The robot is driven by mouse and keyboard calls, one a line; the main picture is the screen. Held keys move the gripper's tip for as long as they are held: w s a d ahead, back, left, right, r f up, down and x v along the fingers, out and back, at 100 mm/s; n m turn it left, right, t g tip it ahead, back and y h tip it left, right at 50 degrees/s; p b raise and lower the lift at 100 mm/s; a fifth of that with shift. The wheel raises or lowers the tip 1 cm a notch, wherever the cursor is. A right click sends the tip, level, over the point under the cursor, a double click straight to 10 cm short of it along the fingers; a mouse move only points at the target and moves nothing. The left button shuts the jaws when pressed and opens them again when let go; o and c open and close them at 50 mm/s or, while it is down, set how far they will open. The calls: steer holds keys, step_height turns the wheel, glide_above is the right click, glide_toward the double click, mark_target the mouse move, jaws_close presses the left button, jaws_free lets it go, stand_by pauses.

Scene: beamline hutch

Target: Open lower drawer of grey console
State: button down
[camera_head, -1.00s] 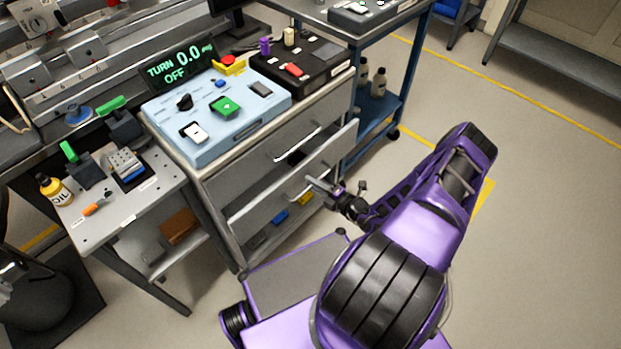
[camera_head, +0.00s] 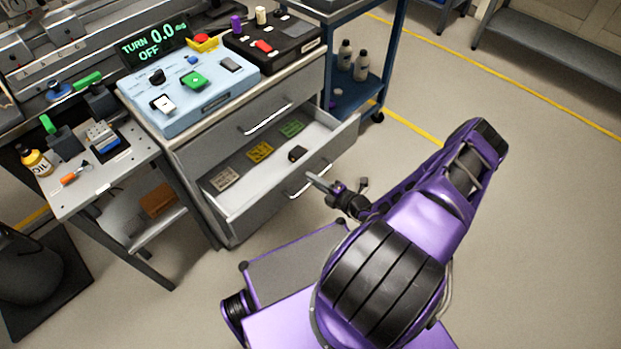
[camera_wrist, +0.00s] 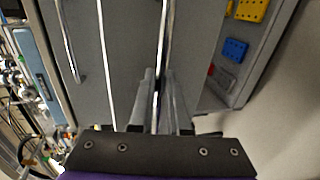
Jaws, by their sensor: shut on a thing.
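The grey console (camera_head: 205,150) stands under the blue control panel. Its lower drawer (camera_head: 262,205) is pulled well out, with its inside in view. A beige, a yellow and a green label lie on the drawer floor, with a small dark block (camera_head: 297,153) beside them. The upper drawer (camera_head: 225,140) is shut. My gripper (camera_head: 318,182) is at the lower drawer's bar handle (camera_head: 296,190). In the wrist view my gripper (camera_wrist: 160,85) is shut on this handle (camera_wrist: 166,35), which runs between the fingers. The upper drawer's handle (camera_wrist: 68,40) is to the left there.
A side table (camera_head: 95,195) with an oil bottle (camera_head: 35,160) stands left of the console. A blue cart (camera_head: 350,95) with bottles stands to the right. Open floor lies to the right.

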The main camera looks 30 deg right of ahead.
steer(key=shift+f+v, duration=0.15)
steer(key=shift+v, duration=0.55)
steer(key=shift+f+v, duration=0.15)
steer(key=shift+v, duration=0.55)
steer(key=shift+s+d, duration=0.1)
steer(key=c, duration=0.9)
jaws_free()
steer(key=p+v, duration=0.1)
steer(key=v, duration=1.6)
steer(key=shift+s, duration=0.2)
